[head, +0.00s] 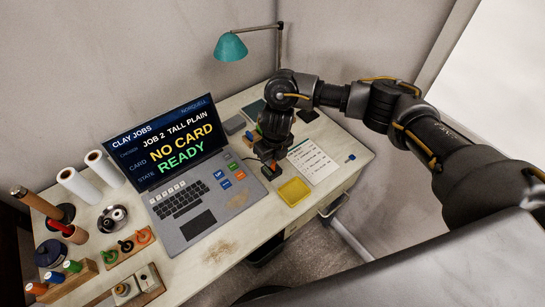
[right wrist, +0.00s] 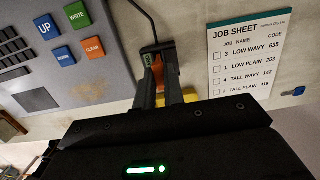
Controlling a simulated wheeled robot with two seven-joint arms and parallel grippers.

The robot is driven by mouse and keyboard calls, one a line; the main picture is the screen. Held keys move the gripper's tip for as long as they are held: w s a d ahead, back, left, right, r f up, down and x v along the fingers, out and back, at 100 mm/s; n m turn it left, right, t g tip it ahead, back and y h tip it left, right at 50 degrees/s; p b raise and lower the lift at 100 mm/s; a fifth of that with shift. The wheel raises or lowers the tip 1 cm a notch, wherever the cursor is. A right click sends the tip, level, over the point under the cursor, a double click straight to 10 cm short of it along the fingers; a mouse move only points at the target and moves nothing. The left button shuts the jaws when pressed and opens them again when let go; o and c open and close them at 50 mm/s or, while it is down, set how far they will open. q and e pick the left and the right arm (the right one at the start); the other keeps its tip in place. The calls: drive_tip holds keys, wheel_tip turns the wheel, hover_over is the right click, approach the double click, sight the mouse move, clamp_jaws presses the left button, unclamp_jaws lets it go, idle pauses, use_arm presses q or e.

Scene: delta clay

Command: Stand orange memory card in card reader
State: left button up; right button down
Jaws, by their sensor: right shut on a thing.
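My right gripper (head: 270,158) points down at the desk, right of the laptop. It is shut on the orange memory card (right wrist: 158,72), which shows as a small orange strip between the fingers in the right wrist view. The black card reader (head: 271,173) sits on the desk directly under the fingertips, with a cable running from it. It also shows in the right wrist view (right wrist: 155,47), just past the fingertips. The card's lower end is hidden, so I cannot tell whether it touches the reader. The laptop screen (head: 167,145) reads "NO CARD" and "READY". My left gripper is out of view.
A yellow tray (head: 294,191) and a job sheet (head: 313,160) lie right of the reader. The laptop keyboard (head: 178,200) with coloured buttons is on the left. A teal lamp (head: 231,47) stands behind. White rolls, tools and spools crowd the desk's left end.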

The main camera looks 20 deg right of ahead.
drive_tip(key=shift+f, duration=0.2)
drive_tip(key=shift+f+b, duration=0.85)
drive_tip(key=c, duration=1.1)
unclamp_jaws()
drive_tip(key=shift+s+r+p, duration=0.1)
drive_tip(key=shift+r+p, duration=3)
drive_tip(key=shift+r, duration=0.5)
